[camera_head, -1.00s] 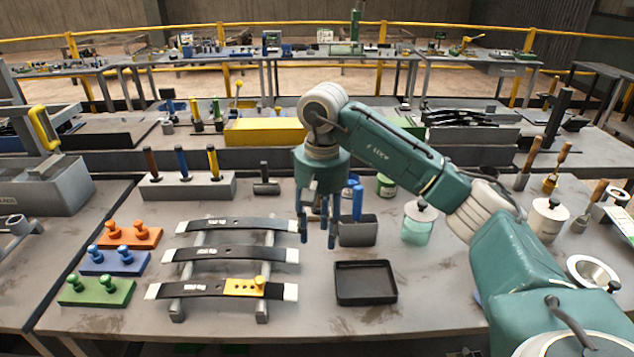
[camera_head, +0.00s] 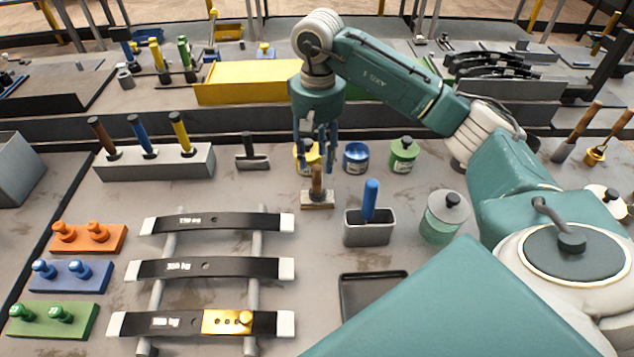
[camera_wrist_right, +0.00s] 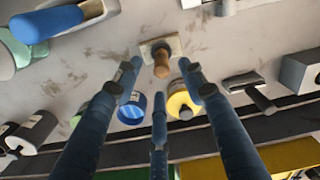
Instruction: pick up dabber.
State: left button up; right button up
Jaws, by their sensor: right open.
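A short tool with an upright wooden handle on a flat pale block, which looks like the dabber (camera_head: 317,190), stands on the bench. My right gripper (camera_head: 315,165) points down over it, fingers spread and empty, apart from it as far as I can tell. In the right wrist view the dabber (camera_wrist_right: 162,62) shows beyond the spread fingertips (camera_wrist_right: 155,85) of my right gripper. Its handle top points toward the camera. My left gripper is not in view.
Yellow (camera_head: 306,155), blue (camera_head: 356,157) and green (camera_head: 404,155) jars stand behind. A grey holder (camera_head: 367,232) with a blue-handled tool and a clear jar (camera_head: 441,218) stand right. A hammer-like tool (camera_head: 250,155) lies left.

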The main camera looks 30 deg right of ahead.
aim_at(317, 166)
jog(key=shift+f, duration=0.8)
jog(key=f+p, duration=0.2)
jog(key=f, duration=0.2)
jog(key=shift+w+f+p, duration=0.2)
jog(key=shift+p, duration=0.2)
jog(key=shift+f, duration=0.5)
jog(key=shift+d, duration=0.1)
grip_shut()
